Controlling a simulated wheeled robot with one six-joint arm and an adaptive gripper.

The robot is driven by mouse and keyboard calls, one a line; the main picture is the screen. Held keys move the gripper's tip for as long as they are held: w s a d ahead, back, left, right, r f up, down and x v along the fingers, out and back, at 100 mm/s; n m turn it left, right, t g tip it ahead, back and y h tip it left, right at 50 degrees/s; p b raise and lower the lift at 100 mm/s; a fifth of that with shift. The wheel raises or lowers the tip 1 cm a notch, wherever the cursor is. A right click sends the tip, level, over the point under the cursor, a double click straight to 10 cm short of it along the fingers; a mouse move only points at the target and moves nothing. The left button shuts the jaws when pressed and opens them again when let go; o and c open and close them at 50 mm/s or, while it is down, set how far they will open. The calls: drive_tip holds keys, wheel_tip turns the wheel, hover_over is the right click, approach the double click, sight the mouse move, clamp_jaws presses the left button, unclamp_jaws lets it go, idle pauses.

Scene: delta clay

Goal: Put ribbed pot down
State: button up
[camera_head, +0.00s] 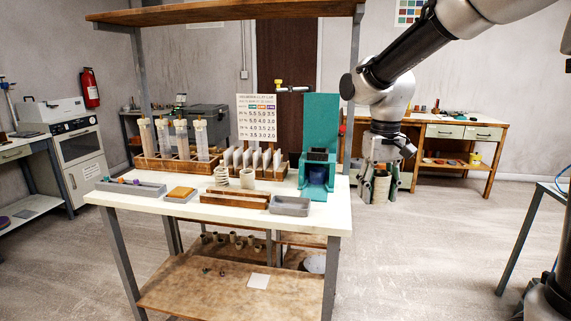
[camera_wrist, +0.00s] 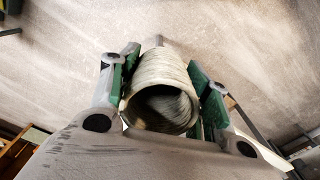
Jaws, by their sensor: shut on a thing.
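The ribbed pot (camera_wrist: 163,76) is a pale grey-beige cylinder with an open mouth and ridged walls. My gripper (camera_head: 380,188) is shut on it, with green-padded fingers on both sides of it in the wrist view. In the head view the held ribbed pot (camera_head: 381,187) hangs upright, just right of the white-topped table (camera_head: 325,219). Bare floor shows beneath it.
A wooden bench (camera_head: 460,131) stands behind.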

drive_tip(key=w+d+f, duration=0.2)
drive_tip(key=f, duration=0.6)
drive_tip(key=w+d+f+m, duration=0.1)
drive_tip(key=w+d+f, duration=0.1)
drive_tip(key=f, duration=0.6)
drive_tip(key=w+d+f, duration=0.2)
drive_tip(key=d+f, duration=0.1)
drive_tip(key=f, duration=0.5)
drive_tip(key=shift+w+d+m, duration=0.3)
drive_tip(key=shift+w, duration=0.05)
drive_tip(key=shift+w+f, duration=0.1)
